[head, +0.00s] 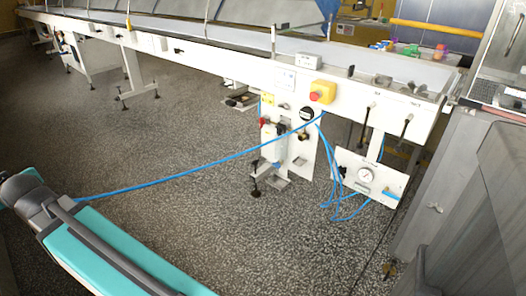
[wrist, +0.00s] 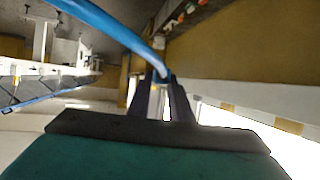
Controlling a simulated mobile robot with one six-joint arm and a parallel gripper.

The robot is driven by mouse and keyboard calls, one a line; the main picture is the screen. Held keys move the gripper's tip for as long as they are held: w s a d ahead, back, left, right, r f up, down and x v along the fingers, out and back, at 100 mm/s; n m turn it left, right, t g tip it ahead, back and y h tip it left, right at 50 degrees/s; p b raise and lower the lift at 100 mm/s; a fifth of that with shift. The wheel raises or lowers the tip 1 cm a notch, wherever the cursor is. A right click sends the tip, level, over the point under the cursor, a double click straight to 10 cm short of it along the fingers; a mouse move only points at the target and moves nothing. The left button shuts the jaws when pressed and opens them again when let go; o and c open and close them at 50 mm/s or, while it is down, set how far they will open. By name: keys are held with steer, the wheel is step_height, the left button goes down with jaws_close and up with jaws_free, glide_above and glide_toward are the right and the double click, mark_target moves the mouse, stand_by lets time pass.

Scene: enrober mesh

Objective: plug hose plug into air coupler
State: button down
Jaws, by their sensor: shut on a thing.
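A blue hose (head: 205,164) runs from the white machine panel leftward across the floor area to my arm at lower left in the head view. In the wrist view the hose (wrist: 110,26) curves down to my gripper (wrist: 164,88). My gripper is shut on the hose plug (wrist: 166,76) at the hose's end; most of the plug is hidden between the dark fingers. In the head view the gripper is not clearly visible. A small brass fitting (head: 303,135) on the white panel may be the air coupler; it is too small to tell. The plug is well apart from it.
A long white conveyor machine (head: 210,58) crosses the back. A yellow box with a red button (head: 322,92) and a gauge plate (head: 367,176) with loose blue hose loops are at its right end. A grey cabinet (head: 470,190) stands right. The speckled floor (head: 190,210) is open.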

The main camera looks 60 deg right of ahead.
steer(key=shift+d, duration=0.2)
steer(key=s+d+f+m+g+h+b, duration=0.1)
steer(key=s+d+f+m+g+h, duration=0.2)
steer(key=d, duration=1.2)
steer(key=s+d+f+m+h, duration=0.4)
steer(key=s+d+f, duration=0.1)
steer(key=d, duration=0.9)
steer(key=s+d+f+m+g+h+b, duration=0.1)
steer(key=s+d+f+m+g+h, duration=0.25)
steer(key=d, duration=1.15)
steer(key=s+d+f+m+g+h, duration=0.1)
steer(key=s+d+f+m+g, duration=0.1)
steer(key=s+d, duration=0.8)
steer(key=s+d+f+m+g+b, duration=0.1)
steer(key=s+d+f+m+g, duration=0.2)
steer(key=s+d, duration=0.7)
steer(key=s+d+f+m+g+h+b, duration=0.1)
steer(key=s+d+f+m+g, duration=0.2)
steer(key=s+d, duration=0.7)
steer(key=s+m+g, duration=0.2)
steer(key=s, duration=0.4)
steer(key=shift+s+f+h, duration=0.15)
steer(key=shift+s+h, duration=0.2)
steer(key=shift+s, duration=0.05)
steer(key=shift+f+b, duration=0.1)
steer(key=shift+b, duration=0.6)
